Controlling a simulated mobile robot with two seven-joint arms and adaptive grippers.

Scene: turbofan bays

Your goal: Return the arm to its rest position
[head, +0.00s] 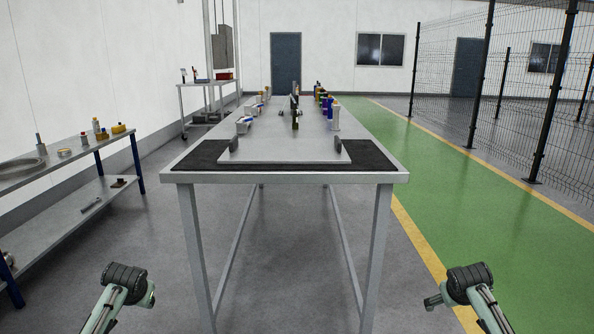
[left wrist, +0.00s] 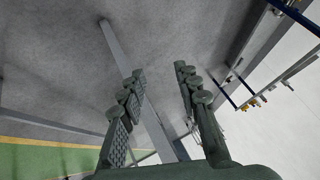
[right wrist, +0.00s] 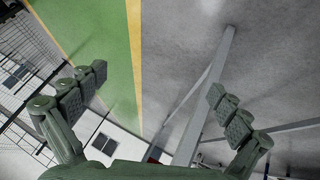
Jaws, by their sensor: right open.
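My left gripper (left wrist: 160,76) shows in the left wrist view with its two fingers apart and nothing between them. My right gripper (right wrist: 157,82) shows in the right wrist view with its fingers spread wide and empty. Both grippers are over open floor in front of the workbench (head: 380,177), and a bench leg shows behind the fingers in each wrist view. In the head view only parts of my two arms show at the bottom left and bottom right, clear of the bench; the fingers cannot be made out there.
The bench carries a black mat (head: 205,155), a grey plate (head: 285,150) and several bottles and parts farther back. A side shelf (head: 60,160) stands at left. A green walkway (head: 455,200) and a mesh fence (head: 500,90) lie at right. The floor before the bench is clear.

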